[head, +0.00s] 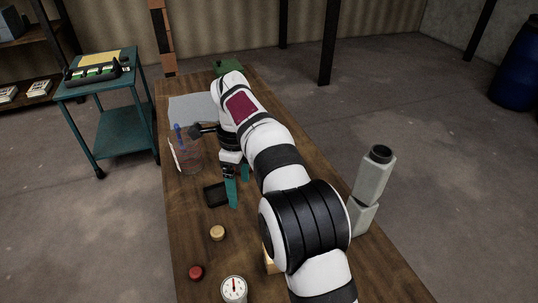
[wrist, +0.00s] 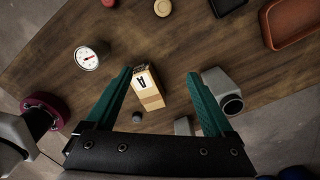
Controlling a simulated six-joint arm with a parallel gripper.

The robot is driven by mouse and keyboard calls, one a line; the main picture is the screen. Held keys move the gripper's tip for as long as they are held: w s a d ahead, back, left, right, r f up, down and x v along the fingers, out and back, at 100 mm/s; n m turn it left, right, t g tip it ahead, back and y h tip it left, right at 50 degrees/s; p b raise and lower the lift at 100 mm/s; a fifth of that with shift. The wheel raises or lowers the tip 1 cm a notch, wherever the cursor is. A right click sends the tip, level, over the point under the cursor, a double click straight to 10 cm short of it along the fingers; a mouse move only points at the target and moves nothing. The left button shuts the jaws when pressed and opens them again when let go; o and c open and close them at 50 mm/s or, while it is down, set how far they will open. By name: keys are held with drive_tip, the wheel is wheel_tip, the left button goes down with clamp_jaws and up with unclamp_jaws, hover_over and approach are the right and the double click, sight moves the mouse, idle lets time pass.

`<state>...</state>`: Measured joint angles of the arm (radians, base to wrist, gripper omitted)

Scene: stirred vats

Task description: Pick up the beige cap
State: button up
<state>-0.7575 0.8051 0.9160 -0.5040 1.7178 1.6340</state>
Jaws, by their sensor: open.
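The beige cap (head: 217,233) is a small round disc lying on the wooden table, left of my arm in the head view. In the wrist view the beige cap (wrist: 163,8) sits at the top edge, well beyond my fingertips. My gripper (head: 239,193) has teal fingers and is above the table near a black tray, apart from the cap. In the wrist view my gripper (wrist: 160,77) has its two fingers spread wide with nothing held between them.
A red cap (head: 196,272) and a dial gauge (head: 233,289) are near the beige cap. The black tray (head: 216,194) lies farther back. A labelled box (wrist: 147,88), grey bottle (wrist: 218,82) and reddish-brown tray (wrist: 274,36) show in the wrist view. Bare wood surrounds the beige cap.

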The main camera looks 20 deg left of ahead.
drive_tip(key=m, duration=0.2)
approach(217, 230)
wheel_tip(217, 230, down, 9)
drive_tip(key=shift+s+r, duration=0.1)
drive_tip(key=shift+r, duration=0.1)
clamp_jaws()
